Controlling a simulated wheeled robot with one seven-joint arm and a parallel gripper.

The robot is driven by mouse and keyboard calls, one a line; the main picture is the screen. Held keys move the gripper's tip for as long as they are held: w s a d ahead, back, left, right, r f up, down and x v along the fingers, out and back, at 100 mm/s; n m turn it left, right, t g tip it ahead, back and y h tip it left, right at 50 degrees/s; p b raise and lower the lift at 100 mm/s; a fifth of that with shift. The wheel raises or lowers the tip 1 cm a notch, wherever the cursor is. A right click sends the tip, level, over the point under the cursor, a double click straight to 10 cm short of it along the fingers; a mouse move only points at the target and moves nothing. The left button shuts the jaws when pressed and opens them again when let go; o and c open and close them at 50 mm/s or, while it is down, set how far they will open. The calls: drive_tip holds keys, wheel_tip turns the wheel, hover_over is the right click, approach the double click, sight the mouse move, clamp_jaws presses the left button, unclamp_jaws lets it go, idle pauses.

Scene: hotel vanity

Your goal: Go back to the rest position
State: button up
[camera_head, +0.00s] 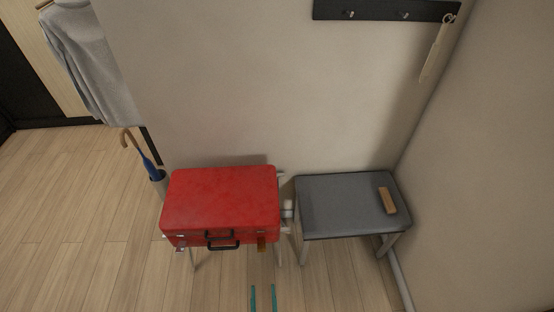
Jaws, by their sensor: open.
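My gripper (263,298) shows at the bottom edge of the head view as two thin teal fingers. They stand apart with bare floor visible between them, so it is open and empty. It appears in front of a red suitcase (222,200), touching nothing that I can see. The rest of my arm is out of view.
The closed suitcase lies on a stand. Right of it is a grey bench (335,205) with a wooden block-like item (387,200) on top. A blue umbrella (150,166) stands left. A hook rail (385,11) with a hanging tag (437,50) is above. Wooden floor (75,225) is clear at left.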

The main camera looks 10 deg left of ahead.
drive_tip(key=s+d+r+m+g+h, duration=0.1)
drive_tip(key=s+d+r+g+h, duration=0.2)
drive_tip(key=s+d+r, duration=0.45)
drive_tip(key=s+d+r+g+h, duration=0.1)
drive_tip(key=s+r, duration=0.2)
drive_tip(key=r, duration=0.3)
drive_tip(key=s+d+r+m+g+h, duration=0.1)
drive_tip(key=s+r+g, duration=0.1)
drive_tip(key=r, duration=0.5)
drive_tip(key=s+d+r+m+g+h, duration=0.1)
drive_tip(key=s+r, duration=0.3)
drive_tip(key=r, duration=0.3)
drive_tip(key=shift+s+d+r+g+h, duration=0.15)
drive_tip(key=shift+s+d+g+h, duration=0.15)
drive_tip(key=shift+s+d+g, duration=0.1)
drive_tip(key=shift+w, duration=0.1)
drive_tip(key=shift+c, duration=0.6)
